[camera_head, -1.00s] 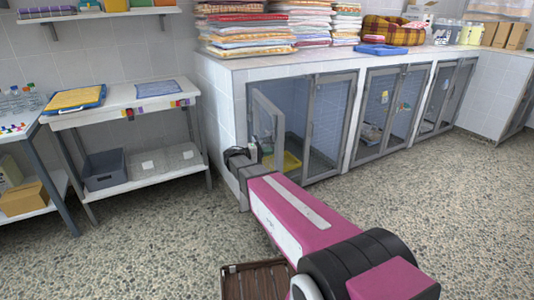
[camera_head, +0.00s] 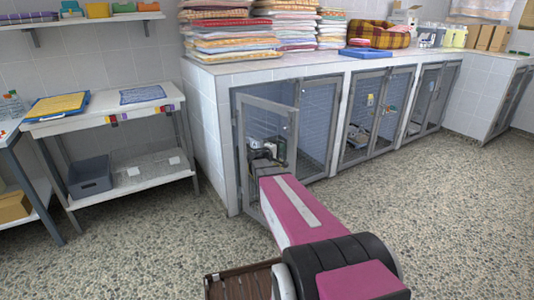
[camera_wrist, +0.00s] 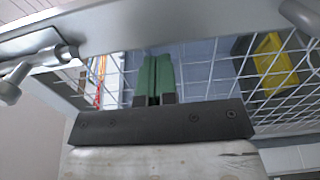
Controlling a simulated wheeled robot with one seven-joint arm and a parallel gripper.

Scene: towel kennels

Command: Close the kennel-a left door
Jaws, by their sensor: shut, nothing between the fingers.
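The left door (camera_head: 296,124) of the leftmost kennel, a grey frame with wire mesh, hangs ajar. It is hinged at its left side, and its free edge stands out from the front. My gripper (camera_head: 262,150) is at the door's lower middle, partly hard to make out against the mesh. In the wrist view, my gripper's green fingers (camera_wrist: 154,78) are shut together, close to the white mesh, with a grey frame bar (camera_wrist: 150,30) crossing above. I cannot tell whether they touch the mesh. The leftmost kennel's right door (camera_head: 317,125) looks closed.
Other kennel doors (camera_head: 375,115) stand further right. Folded towels (camera_head: 230,35) are piled on the counter. A white shelf table (camera_head: 105,115) with a grey bin (camera_head: 90,176) stands at left. A brown slatted crate (camera_head: 240,284) is on the floor in front. The floor at right is clear.

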